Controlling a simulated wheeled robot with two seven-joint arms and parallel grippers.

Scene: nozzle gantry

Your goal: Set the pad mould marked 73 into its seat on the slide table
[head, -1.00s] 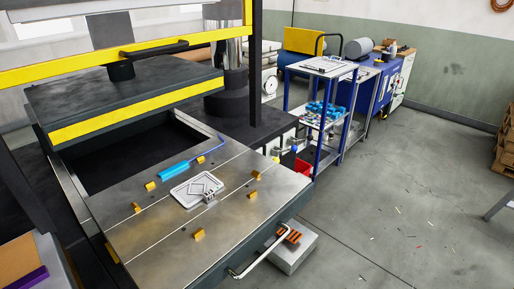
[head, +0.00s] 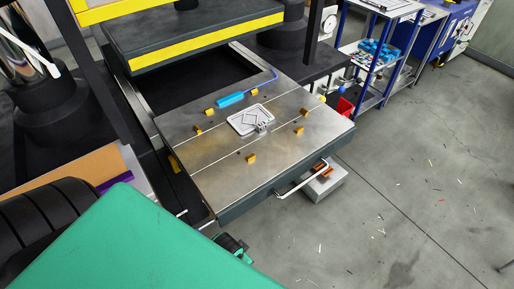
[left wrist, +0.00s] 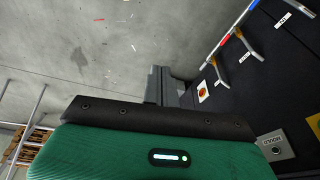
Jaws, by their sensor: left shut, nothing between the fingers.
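The slide table (head: 215,165) is a bare metal plate with yellow stops on it. A light grey rectangular plate with a diamond outline (head: 250,119) lies flat among the stops, a small block at its front corner. I cannot read a 73 on it, nor tell whether it is the mould or part of the seat. My left gripper (left wrist: 162,84) shows in the left wrist view beyond the green wrist housing; it is shut, empty and away from the plate. In the head view my green arm fills the lower left, in front of the table. My right gripper is not in view.
A blue-handled tool (head: 230,99) with a hose lies at the table's back. A white bar handle (head: 303,180) juts from the front edge above a grey box (head: 327,182) with orange parts. A trolley (head: 372,65) and a red bin (head: 345,107) stand behind. Floor at right is clear apart from scraps.

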